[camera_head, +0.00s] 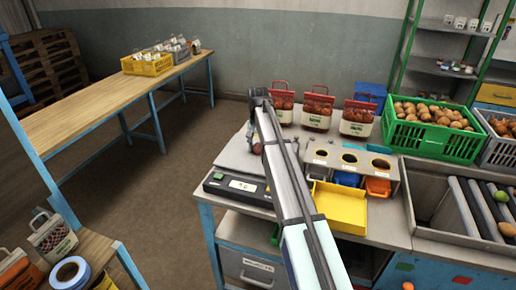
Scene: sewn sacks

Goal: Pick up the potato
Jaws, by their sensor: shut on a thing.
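My arm reaches over the metal worktable. My gripper (255,139) points down above the table's left part, partly hidden behind my own arm link. It is shut on a small reddish-brown potato (257,149), of which only a little shows beside the arm. I cannot tell whether the potato touches the surface below it. Many more potatoes (435,112) lie in a green crate (432,141) at the back right.
A scale (237,187) sits at the table's front left. Red-topped sacks (317,112) stand along the back. A panel with round holes (350,159), a yellow tray (340,207) and a roller chute (478,205) lie to the right. A wooden bench (105,97) stands left.

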